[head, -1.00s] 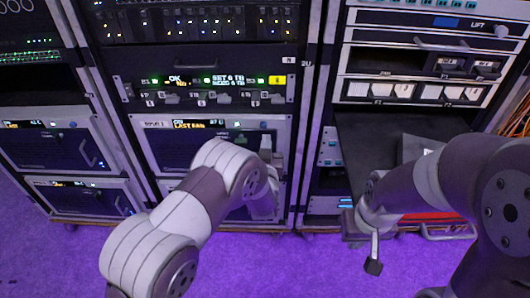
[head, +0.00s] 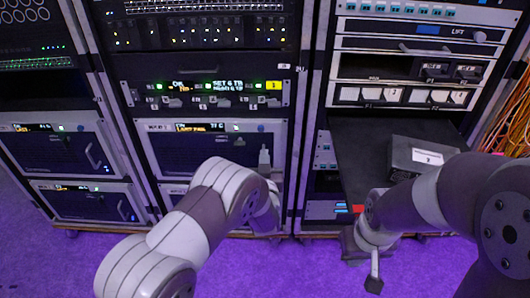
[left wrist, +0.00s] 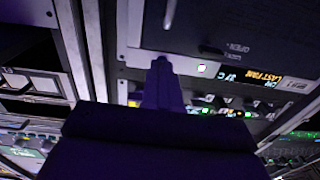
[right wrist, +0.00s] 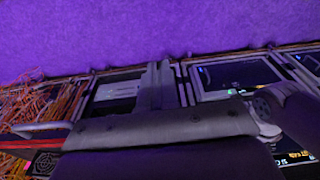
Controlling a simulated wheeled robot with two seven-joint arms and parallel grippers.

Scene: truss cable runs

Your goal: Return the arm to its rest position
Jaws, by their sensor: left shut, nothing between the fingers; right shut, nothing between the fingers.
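My left gripper (head: 264,158) is shut and empty, with its fingers upright in front of the right part of the middle rack's lower panel. In the left wrist view its closed fingers (left wrist: 162,82) stand in front of rack panels, right of a dark vertical post. My right gripper (head: 374,281) is shut and empty. It hangs low over the purple floor, in front of the right rack's base. In the right wrist view its closed fingers (right wrist: 156,82) point toward the floor. Whether either gripper touches anything is hard to tell.
The middle rack's lower panel (head: 222,150) has a lit display. A dark box with a white label (head: 418,158) sits on the right rack's black shelf (head: 357,150). Orange cables (head: 518,115) hang at the far right. The purple floor (head: 60,260) is clear in front.

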